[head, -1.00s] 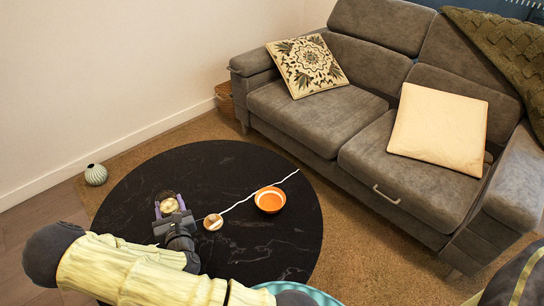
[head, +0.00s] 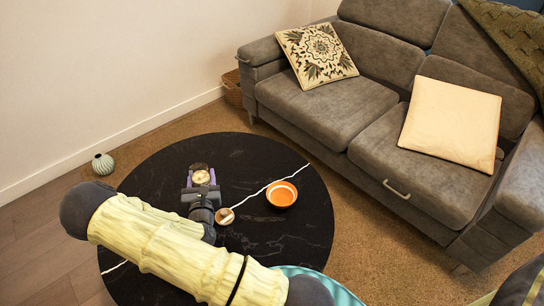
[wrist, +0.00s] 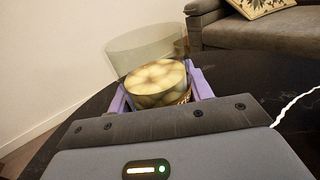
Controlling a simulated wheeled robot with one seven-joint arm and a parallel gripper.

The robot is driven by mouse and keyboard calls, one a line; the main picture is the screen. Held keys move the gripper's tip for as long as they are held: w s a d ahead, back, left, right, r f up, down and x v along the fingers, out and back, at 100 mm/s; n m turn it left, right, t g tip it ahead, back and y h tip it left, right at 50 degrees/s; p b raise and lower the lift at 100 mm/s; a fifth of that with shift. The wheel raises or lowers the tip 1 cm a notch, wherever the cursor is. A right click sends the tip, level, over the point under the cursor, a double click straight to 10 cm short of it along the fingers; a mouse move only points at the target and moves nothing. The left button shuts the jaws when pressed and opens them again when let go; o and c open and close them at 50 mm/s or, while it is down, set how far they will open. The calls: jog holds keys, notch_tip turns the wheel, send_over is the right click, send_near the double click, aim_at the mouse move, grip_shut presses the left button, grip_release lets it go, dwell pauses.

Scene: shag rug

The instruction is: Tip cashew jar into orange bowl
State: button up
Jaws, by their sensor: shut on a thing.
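The cashew jar (wrist: 157,82) is a clear glass cylinder with pale cashews in its lower part. My gripper (wrist: 160,88) is shut on it, with a purple finger on each side. In the head view my gripper (head: 201,183) holds the jar (head: 201,177) over the left part of the black table, left of the bowl. The jar looks roughly upright; its height above the table is hard to tell. The orange bowl (head: 282,194) stands on the table, apart from the jar, and looks empty.
The round black marbled table (head: 255,240) is otherwise largely clear. A grey sofa (head: 340,110) stands behind, and a ribbed vase (head: 103,164) on the floor at left.

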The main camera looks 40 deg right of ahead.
jog(key=s+d+m+g+h+p, duration=0.4)
jog(key=d+m+g, duration=0.3)
jog(key=d, duration=0.3)
jog(key=s+d+r+m+g+h+p, duration=0.1)
jog(key=s+d+m+g+h+p, duration=0.2)
jog(key=d, duration=0.8)
jog(key=shift+s+d+r+m+g+h+p, duration=0.3)
jog(key=shift+s+m+g+h, duration=0.85)
jog(key=shift+m+g, duration=0.95)
jog(key=shift+w, duration=0.15)
jog(key=shift+a+p, duration=0.1)
jog(key=shift+p, duration=0.2)
jog(key=shift+w+m, duration=0.3)
jog(key=shift+m, duration=0.1)
jog(key=shift+s, duration=0.15)
